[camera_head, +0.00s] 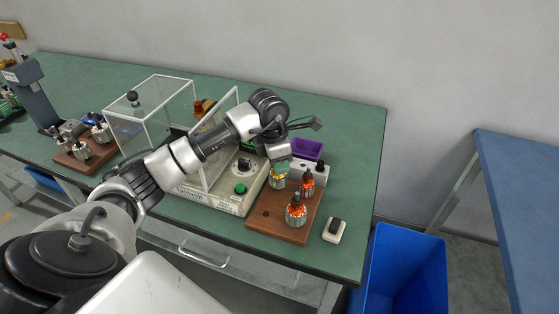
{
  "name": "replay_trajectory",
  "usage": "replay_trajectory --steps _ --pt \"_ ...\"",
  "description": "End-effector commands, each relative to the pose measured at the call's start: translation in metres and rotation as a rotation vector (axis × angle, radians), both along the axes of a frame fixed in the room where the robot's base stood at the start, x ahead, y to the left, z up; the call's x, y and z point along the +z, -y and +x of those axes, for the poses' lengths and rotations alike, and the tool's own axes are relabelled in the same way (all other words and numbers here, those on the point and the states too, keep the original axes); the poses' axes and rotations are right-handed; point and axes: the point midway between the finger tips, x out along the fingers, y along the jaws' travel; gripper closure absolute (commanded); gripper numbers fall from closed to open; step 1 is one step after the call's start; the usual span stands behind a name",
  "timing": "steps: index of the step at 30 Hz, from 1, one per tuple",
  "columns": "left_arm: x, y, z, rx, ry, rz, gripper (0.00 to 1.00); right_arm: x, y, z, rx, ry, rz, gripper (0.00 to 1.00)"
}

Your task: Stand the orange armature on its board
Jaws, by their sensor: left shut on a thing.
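A brown wooden board (262,214) lies at the front right of the green bench. Two armatures with orange-red windings stand on it, one near the front (296,213) and one farther back (307,184). My left gripper (278,168) reaches in from the left and points down over the board's back left part. It is shut on an armature (278,181) with yellow-orange winding, held upright. I cannot tell whether its lower end touches the board. My right gripper is not in view.
A tester with a clear-walled enclosure (240,196) stands left of the board. A blue crate (405,265) stands beside the bench.

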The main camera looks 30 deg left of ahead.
Motion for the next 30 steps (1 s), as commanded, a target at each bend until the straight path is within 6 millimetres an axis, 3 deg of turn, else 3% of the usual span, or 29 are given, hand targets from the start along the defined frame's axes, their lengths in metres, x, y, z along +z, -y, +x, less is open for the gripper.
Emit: replay_trajectory --steps 21,22,27,30 --pt "-0.0067 -0.0001 0.0004 0.0 0.002 -0.001 1.0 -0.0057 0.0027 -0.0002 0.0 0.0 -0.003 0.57" --pt "-0.0067 -0.0001 0.0004 0.0 0.002 -0.001 0.69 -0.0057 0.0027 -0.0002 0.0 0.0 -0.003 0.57" --pt "-0.007 -0.0001 0.0002 0.0 0.001 0.0 0.44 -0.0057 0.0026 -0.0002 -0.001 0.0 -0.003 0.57" --pt "-0.0072 0.0 0.0002 0.0 0.001 0.0 0.44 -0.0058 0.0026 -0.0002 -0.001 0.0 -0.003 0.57"
